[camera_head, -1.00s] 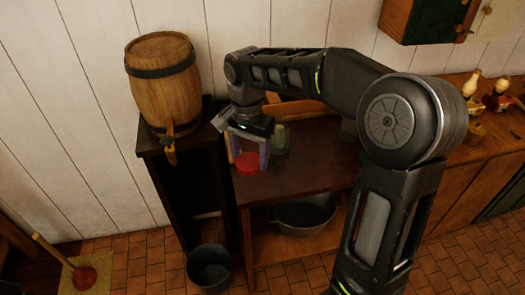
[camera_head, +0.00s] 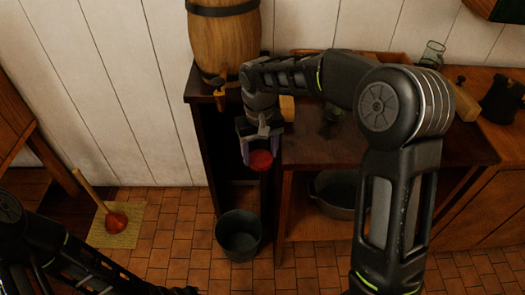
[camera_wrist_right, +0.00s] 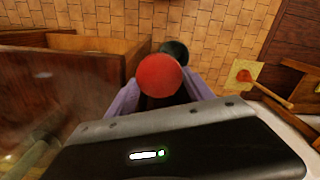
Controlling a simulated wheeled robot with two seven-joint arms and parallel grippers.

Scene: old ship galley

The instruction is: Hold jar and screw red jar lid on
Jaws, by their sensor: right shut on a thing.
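The red jar lid (camera_head: 261,160) is between the purple-grey fingers of my right gripper (camera_head: 259,151). The gripper is shut on it and holds it in front of the table's left end, beside the barrel stand. In the right wrist view the lid (camera_wrist_right: 159,75) shows as a round red disc between the fingers. Glass also shows at the lower left of the wrist view (camera_wrist_right: 32,152). My left arm enters at lower left; its dark end is cut off by the bottom edge.
A wooden barrel (camera_head: 226,40) with a tap stands on a narrow dark stand. A bucket (camera_head: 239,236) is on the tiled floor below the gripper. A pot (camera_head: 335,200) sits on the table's lower shelf. A plunger (camera_head: 116,220) stands on a mat at left.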

